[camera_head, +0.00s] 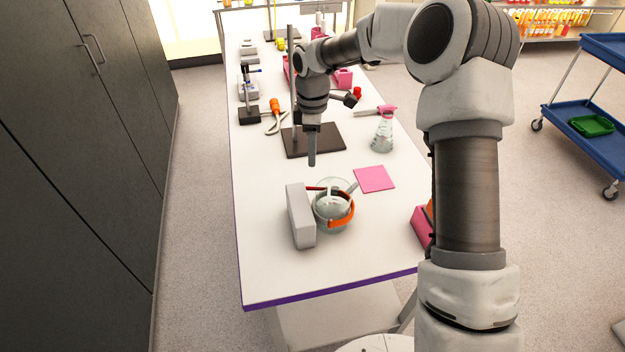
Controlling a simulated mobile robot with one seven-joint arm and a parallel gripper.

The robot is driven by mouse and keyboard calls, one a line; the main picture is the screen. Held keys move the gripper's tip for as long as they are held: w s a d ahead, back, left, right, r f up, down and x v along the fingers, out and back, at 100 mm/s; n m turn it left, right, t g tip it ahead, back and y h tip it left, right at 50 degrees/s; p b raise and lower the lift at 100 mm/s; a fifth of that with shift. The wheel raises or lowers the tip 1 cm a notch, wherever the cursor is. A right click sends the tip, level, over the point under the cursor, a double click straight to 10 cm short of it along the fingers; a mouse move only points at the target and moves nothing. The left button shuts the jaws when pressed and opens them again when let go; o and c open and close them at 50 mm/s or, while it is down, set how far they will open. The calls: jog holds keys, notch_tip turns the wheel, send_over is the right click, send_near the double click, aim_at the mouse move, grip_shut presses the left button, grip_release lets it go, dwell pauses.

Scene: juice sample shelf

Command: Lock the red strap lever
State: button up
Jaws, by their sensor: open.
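A glass vessel (325,211) stands on the near part of the white table, with an orange-red band (345,218) curving along its near right side. A thin dark red bar (316,188) lies across its top left. I cannot tell which of these is the strap lever, or whether it is locked. My gripper (311,160) points down in front of the stand, above and beyond the vessel, apart from it. It is seen edge-on, open, with nothing visible in it. A small red part (357,92) shows by the stand, right of my wrist.
A grey block (301,216) stands close left of the vessel. A pink square (374,179) lies right of it. A stand with a dark base (328,139), a conical flask (383,134) and an orange-handled tool (275,117) are farther back. The table's near left corner is clear.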

jog(key=f, duration=1)
jog(key=shift+s+f+p, duration=0.2)
jog(key=shift+s+p, duration=0.05)
jog(key=shift+p, duration=0.15)
grip_shut()
